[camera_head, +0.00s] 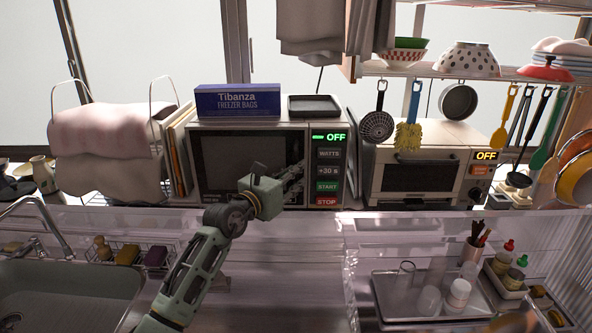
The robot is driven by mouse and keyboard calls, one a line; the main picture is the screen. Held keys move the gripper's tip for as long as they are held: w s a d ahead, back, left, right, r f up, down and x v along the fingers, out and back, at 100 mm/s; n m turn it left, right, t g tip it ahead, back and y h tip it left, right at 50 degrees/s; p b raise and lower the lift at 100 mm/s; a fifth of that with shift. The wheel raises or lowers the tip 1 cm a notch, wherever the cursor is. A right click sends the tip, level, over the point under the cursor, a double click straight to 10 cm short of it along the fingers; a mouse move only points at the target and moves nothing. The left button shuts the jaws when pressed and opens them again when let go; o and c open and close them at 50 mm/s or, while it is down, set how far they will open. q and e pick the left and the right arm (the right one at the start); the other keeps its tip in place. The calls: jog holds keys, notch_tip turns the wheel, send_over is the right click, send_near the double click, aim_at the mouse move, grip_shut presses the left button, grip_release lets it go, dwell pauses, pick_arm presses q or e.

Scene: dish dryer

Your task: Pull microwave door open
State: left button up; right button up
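The microwave (215,129) stands on the back counter in the middle of the head view. It has a light frame, a dark door window (228,155) and a control panel (328,165) on its right reading OFF. The door looks shut. My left gripper (280,176) is in front of the right part of the door, near its edge beside the panel. Its fingers are dark against the dark door, so I cannot tell their opening or whether they touch the door. The gripper and wrist hide the lower right of the door. My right gripper is not in view.
A freezer bag box (237,101) and a black tray (314,106) lie on the microwave. A toaster oven (418,177) stands to its right. A sink (70,290) is front left; a tray with glasses (390,303) is front right. The counter in front of the microwave is mostly clear.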

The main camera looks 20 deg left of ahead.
pick_arm(q)
jog(key=shift+w+d, duration=0.2)
jog(key=shift+w, duration=0.4)
jog(key=shift+c, duration=0.2)
grip_shut()
